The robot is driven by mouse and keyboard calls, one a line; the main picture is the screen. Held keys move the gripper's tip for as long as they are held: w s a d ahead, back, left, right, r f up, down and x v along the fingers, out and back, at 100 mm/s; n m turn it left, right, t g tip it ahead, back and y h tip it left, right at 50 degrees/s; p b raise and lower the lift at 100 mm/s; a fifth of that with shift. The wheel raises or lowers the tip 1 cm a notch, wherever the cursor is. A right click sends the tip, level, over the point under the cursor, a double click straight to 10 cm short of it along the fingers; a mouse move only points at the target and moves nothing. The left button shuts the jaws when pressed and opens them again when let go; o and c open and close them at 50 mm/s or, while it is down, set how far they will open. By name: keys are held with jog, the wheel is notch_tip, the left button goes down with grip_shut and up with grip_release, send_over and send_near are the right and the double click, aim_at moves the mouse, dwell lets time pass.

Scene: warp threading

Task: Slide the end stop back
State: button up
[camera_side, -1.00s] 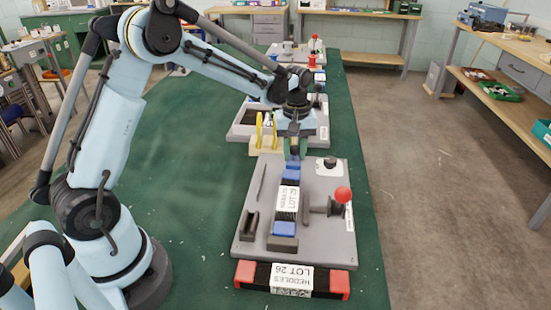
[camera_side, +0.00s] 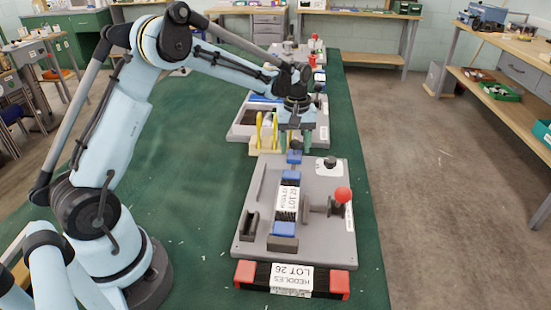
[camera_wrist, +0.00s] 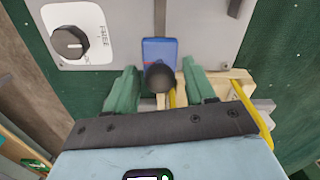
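The end stop, a blue block (camera_side: 294,157) with a dark round post, sits in the slot at the far end of the grey plate (camera_side: 259,239) in the side view. A gap separates it from the labelled pack (camera_side: 288,203). In the wrist view the end stop (camera_wrist: 160,48) lies just beyond the fingertips, its dark post between them. My gripper (camera_side: 295,149) is over the plate's far edge. Its green fingers (camera_wrist: 160,72) are apart, with visible gaps on both sides of the post.
A dark dial (camera_wrist: 70,42) marked FREE is beside the stop in the wrist view. A red ball handle (camera_side: 342,195) stands to the right of the pack. A stand with yellow pieces (camera_side: 260,130) is just left of my gripper. A heddles box (camera_side: 291,279) lies in front.

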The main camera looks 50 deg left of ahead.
aim_at(295, 140)
jog(key=shift+r, duration=0.1)
notch_tip(295, 140, up, 12)
dwell(0.6)
jog(key=shift+s+d, duration=0.1)
jog(key=s+d+r+m+t, duration=0.3)
jog(key=s+d+m, duration=0.25)
jog(key=s, duration=0.35)
jog(key=s+d+f+m+t, duration=0.4)
jog(key=s+f+m, duration=0.1)
jog(key=s, duration=0.4)
jog(key=shift+s+m, duration=0.3)
jog(key=shift+m, duration=0.05)
